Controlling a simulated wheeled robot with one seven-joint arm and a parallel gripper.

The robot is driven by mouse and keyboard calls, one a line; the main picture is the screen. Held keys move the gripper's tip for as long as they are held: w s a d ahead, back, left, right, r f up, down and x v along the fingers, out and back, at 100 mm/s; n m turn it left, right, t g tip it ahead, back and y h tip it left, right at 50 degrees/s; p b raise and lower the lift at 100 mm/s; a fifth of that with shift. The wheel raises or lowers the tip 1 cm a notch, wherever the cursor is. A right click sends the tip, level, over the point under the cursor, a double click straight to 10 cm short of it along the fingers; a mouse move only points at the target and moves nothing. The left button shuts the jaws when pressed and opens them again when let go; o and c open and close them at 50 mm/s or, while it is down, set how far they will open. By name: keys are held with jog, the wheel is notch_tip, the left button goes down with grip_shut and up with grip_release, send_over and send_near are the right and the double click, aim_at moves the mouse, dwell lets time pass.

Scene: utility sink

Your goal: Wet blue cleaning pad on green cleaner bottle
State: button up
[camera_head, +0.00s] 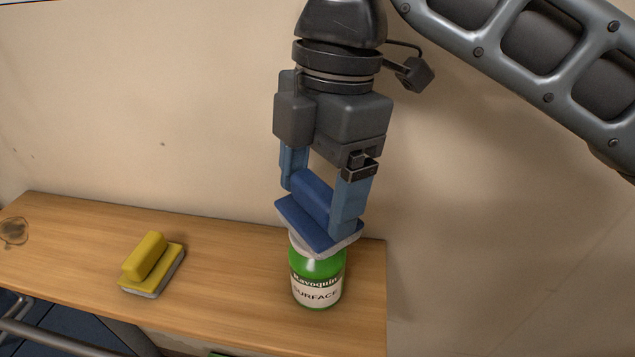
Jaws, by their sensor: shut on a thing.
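The blue cleaning pad (291,214) has a raised blue handle and a pale underside. My gripper (322,205) is shut on its handle, with one blue finger on each side. The green cleaner bottle (317,268) stands upright on the wooden shelf, with a white label. The pad is at the top of the bottle and hides its cap. It looks slightly tilted. I cannot tell whether its underside rests on the bottle or is just above it.
A yellow cleaning pad (146,257) with a grey underside lies on the wooden shelf (225,270) at the left. The shelf between it and the bottle is clear. The shelf ends just right of the bottle. A wall stands behind. A metal rail (60,338) is at the lower left.

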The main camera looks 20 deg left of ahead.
aim_at(310, 190)
jog(key=shift+f, duration=0.65)
dwell(2.3)
jog(key=shift+r, duration=0.1)
jog(key=shift+r+p, duration=3.15)
jog(key=shift+r, duration=0.4)
